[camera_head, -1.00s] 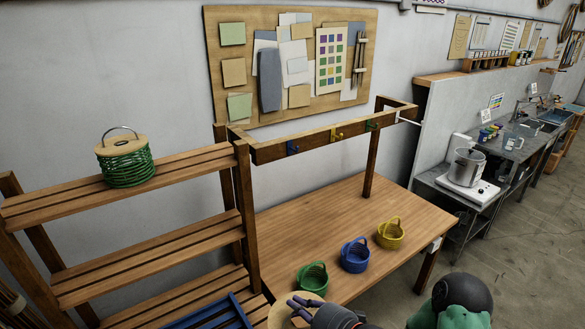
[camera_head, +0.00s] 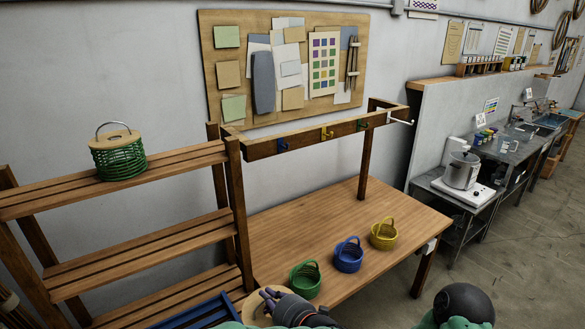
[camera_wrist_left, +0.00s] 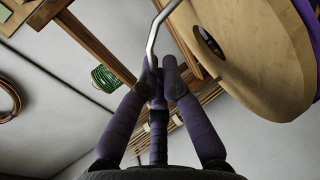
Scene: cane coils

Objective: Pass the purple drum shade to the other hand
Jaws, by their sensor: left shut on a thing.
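The purple drum shade (camera_wrist_left: 240,62) shows in the left wrist view as a round wooden end disc with a hole, a purple band at its edge and a bent metal handle. In the head view only part of a pale disc (camera_head: 254,309) shows at the bottom edge, beside my left gripper (camera_head: 270,297). My left gripper's purple-grey fingers (camera_wrist_left: 160,78) are closed around the metal handle in the wrist view, with the disc hanging to the right. Much of the shade's purple side is out of frame. My right gripper is not in view.
A green coil (camera_head: 118,157) with a wooden top and handle stands on the slatted shelf (camera_head: 190,162). Green (camera_head: 305,281), blue (camera_head: 348,256) and yellow (camera_head: 384,234) baskets stand on the table (camera_head: 300,228). A hook rail (camera_head: 300,140) runs above it. The table's left and rear are bare.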

